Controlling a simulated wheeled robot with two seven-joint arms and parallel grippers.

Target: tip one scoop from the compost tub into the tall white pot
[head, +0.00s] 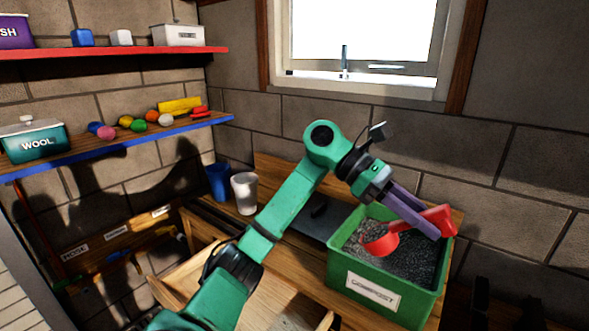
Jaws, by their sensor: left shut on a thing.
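The green compost tub (344,296) stands at the right end of the wooden bench, filled with dark grey granular compost (406,262). My left gripper (430,226) reaches over the tub from the left, its purple fingers shut on a red scoop (382,245). The scoop's bowl is at the left of the tub's opening, low over or touching the compost; I cannot tell which, nor whether it holds any. A tall white pot (244,194) stands upright at the back of the bench, left of the tub, beside a blue pot (219,183). My right gripper is not in view.
My left arm crosses between the white pot and the tub. An open wooden drawer (187,272) is in front of the bench. A blue-edged shelf (95,150) and a red-edged shelf (120,52) hang at the left. A window (362,35) is above the bench.

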